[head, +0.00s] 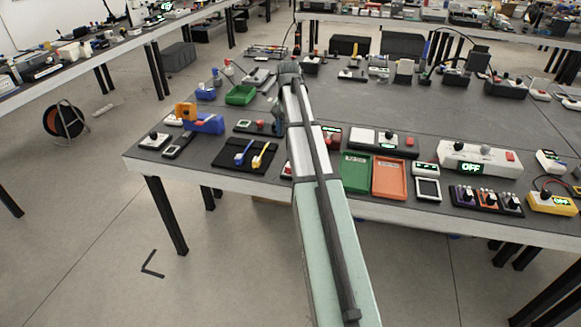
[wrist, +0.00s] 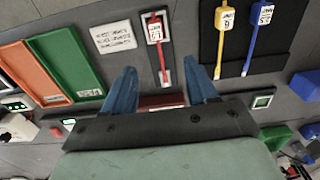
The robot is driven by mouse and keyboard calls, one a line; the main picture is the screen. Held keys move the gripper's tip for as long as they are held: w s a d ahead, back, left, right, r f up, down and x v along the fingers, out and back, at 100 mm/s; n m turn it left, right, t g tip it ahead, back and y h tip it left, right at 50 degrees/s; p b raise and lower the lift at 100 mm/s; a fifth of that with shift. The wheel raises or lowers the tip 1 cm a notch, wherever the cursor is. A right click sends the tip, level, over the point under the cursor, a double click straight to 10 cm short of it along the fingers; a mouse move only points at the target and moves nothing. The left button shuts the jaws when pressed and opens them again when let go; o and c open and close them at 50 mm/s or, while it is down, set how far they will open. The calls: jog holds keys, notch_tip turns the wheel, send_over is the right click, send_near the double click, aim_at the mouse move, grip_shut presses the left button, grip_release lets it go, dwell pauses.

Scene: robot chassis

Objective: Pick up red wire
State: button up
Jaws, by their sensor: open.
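The red wire (wrist: 159,48) lies on a narrow dark strip in the wrist view, with a white tag near its upper end. My gripper (wrist: 159,66) is open and empty. Its two blue fingers stand apart, one on each side of the wire's lower part in the picture, and do not touch it. The height between the fingertips and the wire is hard to tell. In the head view my arm hides most of that spot; a small red and white piece (head: 287,170) shows beside the arm.
A yellow wire (wrist: 224,45) and a blue wire (wrist: 256,40) lie on a black pad to the right. A white label (wrist: 113,37), an orange tray (wrist: 35,70) and a green tray (wrist: 68,62) are to the left. Devices crowd the table (head: 230,184) around my arm.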

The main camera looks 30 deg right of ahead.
jog(key=f, duration=1.3)
jog(key=shift+s+d+f, duration=0.1)
jog(key=shift+d, duration=0.25)
grip_shut()
